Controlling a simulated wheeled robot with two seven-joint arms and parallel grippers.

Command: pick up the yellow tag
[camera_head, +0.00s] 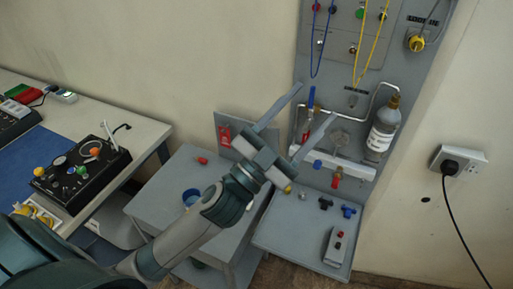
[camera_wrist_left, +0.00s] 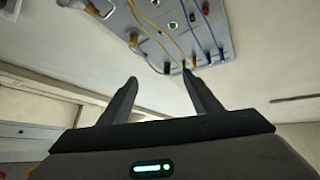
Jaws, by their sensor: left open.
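A yellow cord loop (camera_head: 373,48) hangs from the upper part of the grey wall panel in the head view. It also shows as thin yellow lines in the left wrist view (camera_wrist_left: 169,33). I cannot make out a separate yellow tag on it. My left gripper (camera_head: 315,103) is open and empty, in front of the panel, below and left of the yellow loop. Its two fingers (camera_wrist_left: 160,77) stand apart in the left wrist view, with nothing between them that I can see as held. My right gripper is not in view.
A blue cord loop (camera_head: 316,50) hangs left of the yellow one. A grey bottle (camera_head: 383,128) and pipework are on the panel. A low grey table (camera_head: 170,190) and a desk with a black control box (camera_head: 82,172) stand left.

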